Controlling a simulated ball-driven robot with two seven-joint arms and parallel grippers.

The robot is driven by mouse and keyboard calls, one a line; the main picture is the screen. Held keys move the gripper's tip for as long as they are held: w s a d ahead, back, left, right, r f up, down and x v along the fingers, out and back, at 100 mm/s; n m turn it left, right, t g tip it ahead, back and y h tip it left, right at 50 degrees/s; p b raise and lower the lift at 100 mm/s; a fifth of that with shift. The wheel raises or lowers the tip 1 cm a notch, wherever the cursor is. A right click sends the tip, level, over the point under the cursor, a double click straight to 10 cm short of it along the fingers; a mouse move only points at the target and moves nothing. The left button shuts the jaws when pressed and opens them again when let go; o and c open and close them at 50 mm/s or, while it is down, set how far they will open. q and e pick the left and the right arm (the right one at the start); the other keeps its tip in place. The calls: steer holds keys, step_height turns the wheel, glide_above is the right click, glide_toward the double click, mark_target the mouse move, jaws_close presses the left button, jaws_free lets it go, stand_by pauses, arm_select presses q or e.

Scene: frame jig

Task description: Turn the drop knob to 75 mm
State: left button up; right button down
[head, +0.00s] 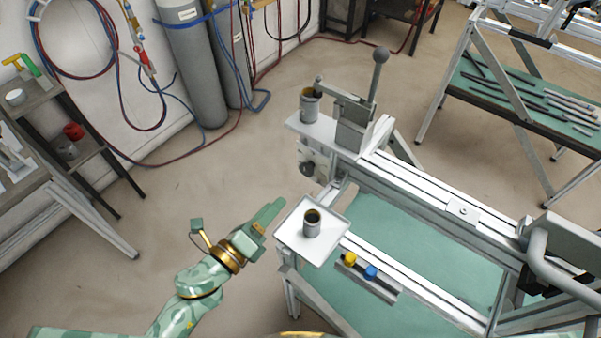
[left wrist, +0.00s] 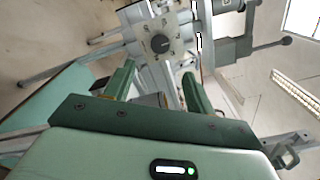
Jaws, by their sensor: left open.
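The drop knob (left wrist: 160,44) is a dark round knob on a pale dial plate with marks around it. In the left wrist view it sits ahead of my jaws, a little above the fingertips in the picture. In the head view the knob (head: 307,169) is small, on the frame's end below the upper plate. My left gripper (head: 272,217) is open and empty, beside the lower tray and apart from the knob. Its two green fingers (left wrist: 158,78) show in the left wrist view on either side below the dial. The dial's numbers are too small to read. My right gripper is not in view.
A white tray (head: 292,241) holding a grey cup (head: 312,224) is close to my left gripper. Above the knob is a plate with another cup (head: 309,105) and a lever (head: 377,75). Yellow (head: 349,259) and blue (head: 371,272) buttons sit on the frame. Floor left of the frame is clear.

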mark_target(305, 172)
arm_select(q)
steer(key=x, duration=1)
steer(key=shift+w+d, duration=0.2)
steer(key=shift+w, duration=0.15)
steer(key=c, duration=1)
